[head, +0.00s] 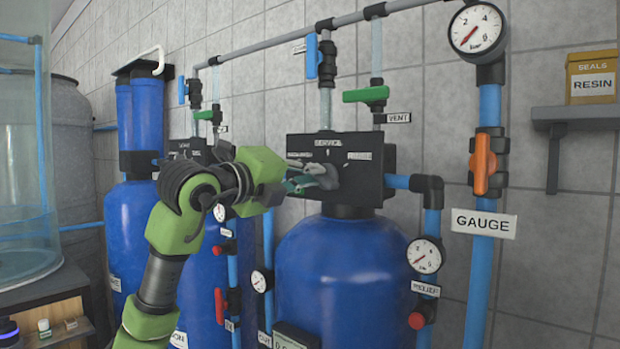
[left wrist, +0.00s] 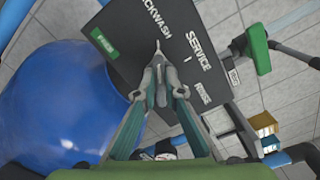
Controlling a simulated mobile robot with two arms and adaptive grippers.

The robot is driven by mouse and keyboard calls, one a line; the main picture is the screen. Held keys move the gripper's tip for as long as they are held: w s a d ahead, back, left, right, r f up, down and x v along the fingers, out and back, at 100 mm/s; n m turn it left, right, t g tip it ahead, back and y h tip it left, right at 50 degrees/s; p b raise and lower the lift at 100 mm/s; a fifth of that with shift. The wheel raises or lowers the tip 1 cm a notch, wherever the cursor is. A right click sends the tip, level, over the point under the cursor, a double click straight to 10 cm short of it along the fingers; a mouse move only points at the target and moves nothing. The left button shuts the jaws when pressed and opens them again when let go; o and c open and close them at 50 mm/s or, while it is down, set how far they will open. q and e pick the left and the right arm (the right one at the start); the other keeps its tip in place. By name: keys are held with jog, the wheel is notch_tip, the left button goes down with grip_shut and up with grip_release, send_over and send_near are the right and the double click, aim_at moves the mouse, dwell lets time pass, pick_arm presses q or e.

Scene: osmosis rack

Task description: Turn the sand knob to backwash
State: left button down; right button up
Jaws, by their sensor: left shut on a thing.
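The black control head (head: 375,160) sits on top of the front blue tank (head: 345,265). Its face carries the labels SERVICE, RINSE and BACKWASH, the last partly cut off in the left wrist view. My left gripper (head: 316,180) reaches in from the left and is shut on the grey knob (left wrist: 159,68) at the middle of that face. In the left wrist view the knob's narrow tip points up between BACKWASH and SERVICE, nearer the BACKWASH lettering. The fingers hide much of the knob. My right gripper is in neither view.
A second control head (head: 185,148) stands behind my left arm. A green valve handle (head: 366,95), a pressure gauge (head: 425,255) and an orange valve handle (head: 483,164) on the blue pipe surround the front head. A shelf (head: 575,114) with a RESIN box is on the right wall.

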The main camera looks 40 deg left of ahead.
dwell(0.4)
pick_arm(q)
jog(key=c, duration=2.1)
grip_release()
jog(key=shift+a, duration=0.1)
jog(key=shift+c, duration=0.2)
jog(key=s, duration=1.2)
jog(key=shift+a, duration=0.45)
